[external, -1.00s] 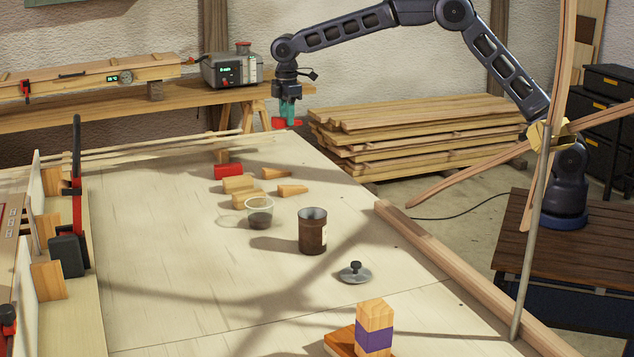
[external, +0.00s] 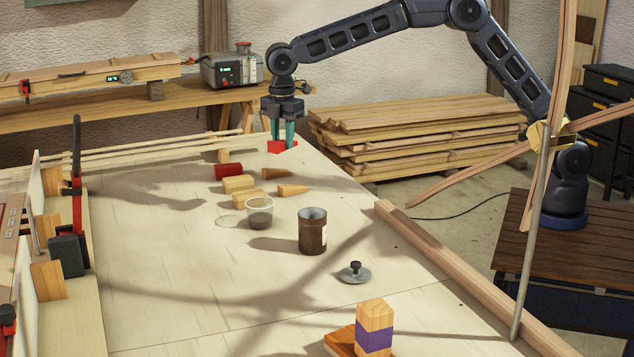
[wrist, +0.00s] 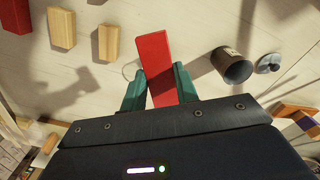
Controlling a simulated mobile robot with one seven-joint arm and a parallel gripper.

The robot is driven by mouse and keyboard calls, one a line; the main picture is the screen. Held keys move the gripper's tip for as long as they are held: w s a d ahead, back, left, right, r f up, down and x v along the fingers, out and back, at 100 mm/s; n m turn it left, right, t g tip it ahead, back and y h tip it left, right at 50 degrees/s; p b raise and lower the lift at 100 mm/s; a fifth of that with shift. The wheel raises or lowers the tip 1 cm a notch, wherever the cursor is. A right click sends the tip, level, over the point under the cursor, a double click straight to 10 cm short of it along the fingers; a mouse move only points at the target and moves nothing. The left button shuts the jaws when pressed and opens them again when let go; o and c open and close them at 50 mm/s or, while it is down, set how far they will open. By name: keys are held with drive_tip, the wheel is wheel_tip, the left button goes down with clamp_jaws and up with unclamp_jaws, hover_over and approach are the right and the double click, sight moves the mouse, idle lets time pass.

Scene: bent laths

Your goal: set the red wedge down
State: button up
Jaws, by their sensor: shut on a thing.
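My gripper (external: 283,138) points down near the far right edge of the pale table. Its two green fingers are shut on the red wedge (external: 281,147), which juts out below the fingertips. In the wrist view the red wedge (wrist: 153,55) lies between the fingers (wrist: 160,88) and extends beyond them. It looks nearer the camera than the tabletop, but the exact gap beneath it is unclear.
A red block (external: 228,171), wooden blocks (external: 238,184) and a wooden wedge (external: 292,189) lie nearby. A glass jar (external: 259,213), a brown jar (external: 312,232) and a knobbed lid (external: 355,273) stand closer to the camera. The table's left middle is clear.

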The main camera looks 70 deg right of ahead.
drive_tip(key=s+a+n, duration=0.6)
drive_tip(key=s+a, duration=1.1)
drive_tip(key=a, duration=0.3)
drive_tip(key=s+a+n, duration=0.3)
drive_tip(key=s+a, duration=0.4)
drive_tip(key=s, duration=0.4)
drive_tip(key=s+a+n, duration=0.2)
drive_tip(key=s+a, duration=0.5)
drive_tip(key=s, duration=0.5)
wheel_tip(320, 180, down, 20)
drive_tip(key=shift+d+r, duration=0.1)
drive_tip(key=o, duration=1)
drive_tip(key=shift+c, duration=0.2)
wheel_tip(320, 180, up, 12)
